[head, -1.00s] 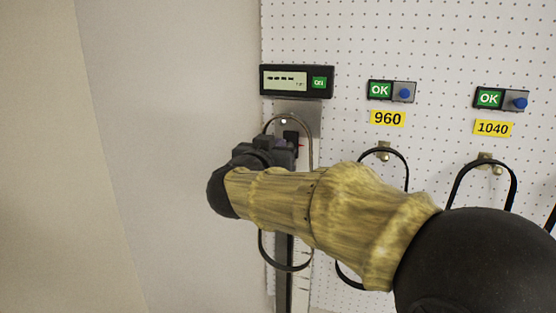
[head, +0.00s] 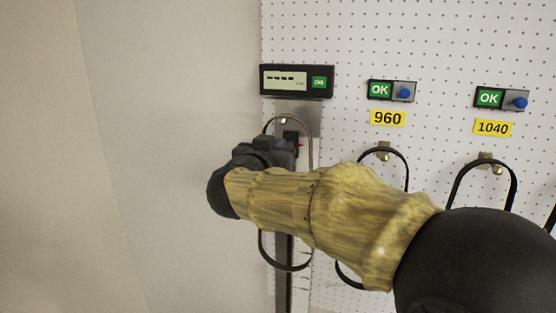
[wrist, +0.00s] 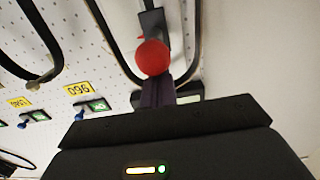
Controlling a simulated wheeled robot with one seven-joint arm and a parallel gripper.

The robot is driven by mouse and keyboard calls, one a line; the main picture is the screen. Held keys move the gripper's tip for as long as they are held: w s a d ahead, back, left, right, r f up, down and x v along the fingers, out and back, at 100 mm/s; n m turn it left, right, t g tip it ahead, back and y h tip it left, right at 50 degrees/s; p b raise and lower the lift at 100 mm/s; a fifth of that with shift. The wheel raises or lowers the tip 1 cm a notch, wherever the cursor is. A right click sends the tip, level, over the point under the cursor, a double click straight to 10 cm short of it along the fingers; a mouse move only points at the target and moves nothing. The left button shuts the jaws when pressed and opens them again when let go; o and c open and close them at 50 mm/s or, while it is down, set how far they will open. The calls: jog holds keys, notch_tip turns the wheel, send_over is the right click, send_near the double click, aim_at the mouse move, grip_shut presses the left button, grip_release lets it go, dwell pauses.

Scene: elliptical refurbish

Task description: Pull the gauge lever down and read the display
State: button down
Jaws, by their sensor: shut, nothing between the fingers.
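The gauge's display (head: 297,81) is a black box with a pale screen showing a row of dashes and a green button at its right; the small text is unreadable. Below it, a black slider (head: 291,137) with a red pointer sits near the top of the upright scale (head: 301,275). In the wrist view the lever's red ball knob (wrist: 152,57) is in front of the dark slider (wrist: 152,22). My gripper (wrist: 158,92) is shut and empty, its fingertips close to the knob; contact cannot be told. In the head view my gripper (head: 284,148) and arm hide the knob.
A thin dark belt loop (head: 285,268) hangs around the gauge. Bare wall lies left.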

notch_tip(320, 180, down, 2)
jog(key=shift+f+b, duration=0.15)
jog(key=shift+b, duration=0.5)
jog(key=shift+s+a+r, duration=0.15)
jog(key=shift+s+r, duration=0.05)
jog(key=shift+s, duration=0.05)
jog(key=r+p+v, duration=0.1)
jog(key=v, duration=0.5)
jog(key=shift+s+p, duration=0.2)
jog(key=shift+p, duration=0.15)
jog(key=shift+s, duration=0.1)
jog(key=b+v, duration=0.6)
jog(key=v, duration=1.1)
jog(key=shift+r, duration=0.1)
